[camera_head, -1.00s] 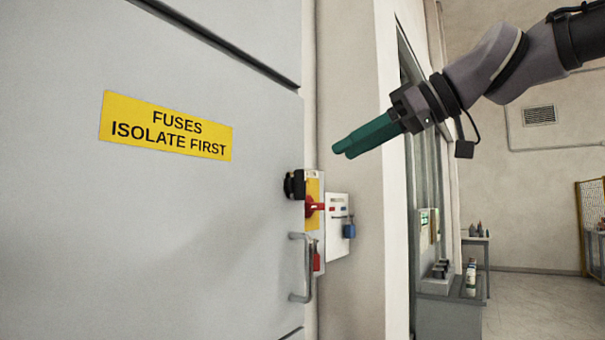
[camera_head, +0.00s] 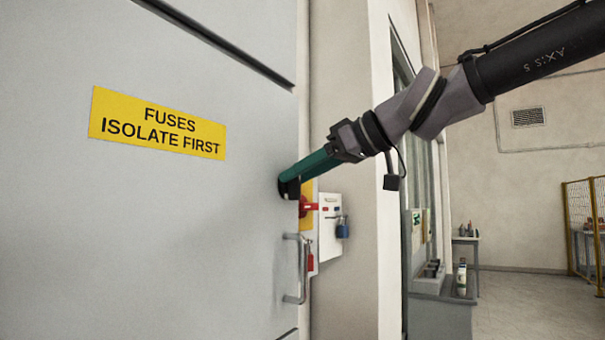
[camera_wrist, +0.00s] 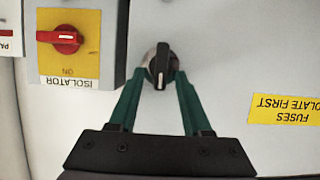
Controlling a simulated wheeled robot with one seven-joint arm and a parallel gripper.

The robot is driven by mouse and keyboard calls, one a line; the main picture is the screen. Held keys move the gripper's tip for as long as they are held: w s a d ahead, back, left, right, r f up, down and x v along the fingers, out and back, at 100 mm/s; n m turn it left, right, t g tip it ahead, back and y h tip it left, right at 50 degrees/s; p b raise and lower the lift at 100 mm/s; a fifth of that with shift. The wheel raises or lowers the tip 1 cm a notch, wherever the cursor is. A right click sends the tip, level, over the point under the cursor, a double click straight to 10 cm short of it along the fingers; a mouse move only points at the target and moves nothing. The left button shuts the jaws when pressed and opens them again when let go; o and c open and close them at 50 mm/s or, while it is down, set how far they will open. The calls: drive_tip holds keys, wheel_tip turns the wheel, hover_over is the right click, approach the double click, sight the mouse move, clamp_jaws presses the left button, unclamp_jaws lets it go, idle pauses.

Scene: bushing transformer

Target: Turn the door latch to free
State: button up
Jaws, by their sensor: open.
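The door latch is a round black knob with a raised grip bar, set on the grey cabinet door. In the wrist view the latch (camera_wrist: 161,62) lies between my fingertips, its bar upright in that picture. My gripper (camera_wrist: 159,73) is open, with one green finger on each side of the knob. I cannot tell whether either finger touches it. In the head view my gripper (camera_head: 286,176) reaches the door edge and partly covers the latch (camera_head: 290,190).
A yellow isolator plate with a red handle (camera_wrist: 66,38) is close beside the latch. Below the latch in the head view are a door pull handle (camera_head: 303,268) and a red tag. A blue padlock (camera_head: 342,228) hangs on a white box to the right.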

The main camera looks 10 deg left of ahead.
clamp_jaws()
drive_tip(key=shift+w+d+f+m+g+y, duration=0.25)
drive_tip(key=shift+m+g+y, duration=0.65)
drive_tip(key=shift+m, duration=1.35)
drive_tip(key=shift+w+f+m+g+y, duration=0.4)
drive_tip(key=shift+m+g+y, duration=0.5)
drive_tip(key=shift+m, duration=1.3)
drive_tip(key=shift+w+d+f+m+g+y, duration=0.2)
drive_tip(key=shift+f+m+g+y, duration=0.5)
drive_tip(key=shift+m, duration=1.55)
drive_tip(key=shift+r, duration=0.25)
